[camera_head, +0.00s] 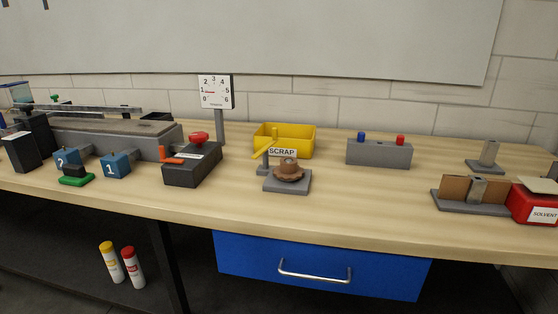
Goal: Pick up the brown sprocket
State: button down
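The brown sprocket (289,171) sits on a small grey stand (288,185) near the middle of the wooden workbench (360,200). It lies flat, with its toothed rim low and a raised hub on top. Nothing covers the sprocket. My gripper is not in view.
The yellow scrap bin (302,138) stands behind the sprocket. A black box with a red button (193,165) is to the left. A grey block with blue and red knobs (379,153) is to the right. A blue drawer (320,266) hangs below.

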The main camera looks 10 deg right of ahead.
aim_at(292, 171)
jog(key=l+u, duration=0.35)
jog(key=u, duration=0.15)
jog(key=k+l+u, duration=0.15)
jog(key=l+u, duration=0.3)
jog(key=k+l+u, duration=0.15)
jog(key=k+l, duration=0.15)
jog(key=l, duration=0.15)
jog(key=k+l+u, duration=0.15)
jog(key=k+l, duration=0.25)
jog(key=l, duration=0.75)
jog(key=i+l, duration=0.15)
jog(key=i, duration=0.25)
jog(key=i+l, duration=0.15)
jog(key=i, duration=0.2)
jog(key=i+l, duration=0.15)
jog(key=i, duration=0.25)
